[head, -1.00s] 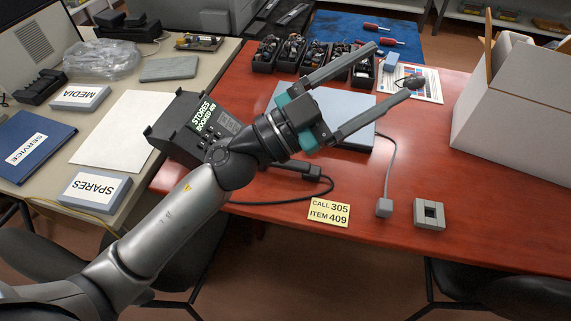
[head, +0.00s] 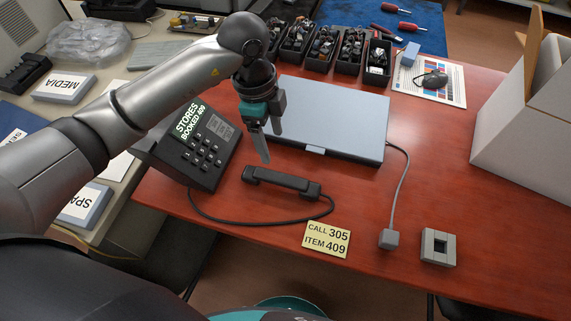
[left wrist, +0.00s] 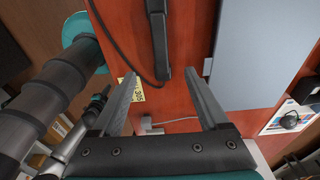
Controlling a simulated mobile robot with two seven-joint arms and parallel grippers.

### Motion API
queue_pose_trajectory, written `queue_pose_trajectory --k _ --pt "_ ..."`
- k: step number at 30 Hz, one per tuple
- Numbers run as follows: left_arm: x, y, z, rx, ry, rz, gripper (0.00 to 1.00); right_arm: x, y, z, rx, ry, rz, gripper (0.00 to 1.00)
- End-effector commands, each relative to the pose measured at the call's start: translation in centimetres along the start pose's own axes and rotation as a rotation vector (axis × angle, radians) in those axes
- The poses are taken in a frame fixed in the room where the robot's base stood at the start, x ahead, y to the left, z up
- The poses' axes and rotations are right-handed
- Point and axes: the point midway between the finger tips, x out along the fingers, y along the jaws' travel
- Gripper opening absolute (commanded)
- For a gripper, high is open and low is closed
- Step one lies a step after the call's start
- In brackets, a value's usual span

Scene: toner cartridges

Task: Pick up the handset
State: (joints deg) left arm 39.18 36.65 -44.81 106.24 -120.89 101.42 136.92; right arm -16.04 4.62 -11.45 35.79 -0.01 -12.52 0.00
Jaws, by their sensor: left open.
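The black handset (head: 282,183) lies off its phone on the red table, in front of the grey laptop-like slab. Its cord loops from its right end back to the desk phone (head: 205,150), whose display reads "STORES BOOKED 409". The handset also shows at the top of the left wrist view (left wrist: 158,35), ahead of and between the fingers. My left gripper (head: 270,147) is open and empty, pointing down just behind and above the handset. Its two fingers also show in the left wrist view (left wrist: 160,92). My right gripper's fingers are not seen.
The grey slab (head: 330,115) lies behind the handset. A yellow note (head: 327,240) reads "CALL 305 ITEM 409". A grey square block (head: 438,247) and a cable plug (head: 389,238) lie at right. A white box (head: 530,125) stands far right. The red table between them is clear.

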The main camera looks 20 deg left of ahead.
Motion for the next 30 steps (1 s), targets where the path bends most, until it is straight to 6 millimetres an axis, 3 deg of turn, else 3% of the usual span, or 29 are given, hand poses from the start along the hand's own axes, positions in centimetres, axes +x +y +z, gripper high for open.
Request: queue_pose_trajectory --k 12,23,30 --pt "7.8 0.1 0.3 -0.007 -0.011 0.007 0.78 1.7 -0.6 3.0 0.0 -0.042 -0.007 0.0" --pt "11.0 -0.1 0.2 -0.005 -0.01 0.005 0.78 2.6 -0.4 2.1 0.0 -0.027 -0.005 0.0" --pt "14.5 -0.4 0.2 -0.006 -0.009 0.005 0.78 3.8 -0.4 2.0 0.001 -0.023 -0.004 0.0"
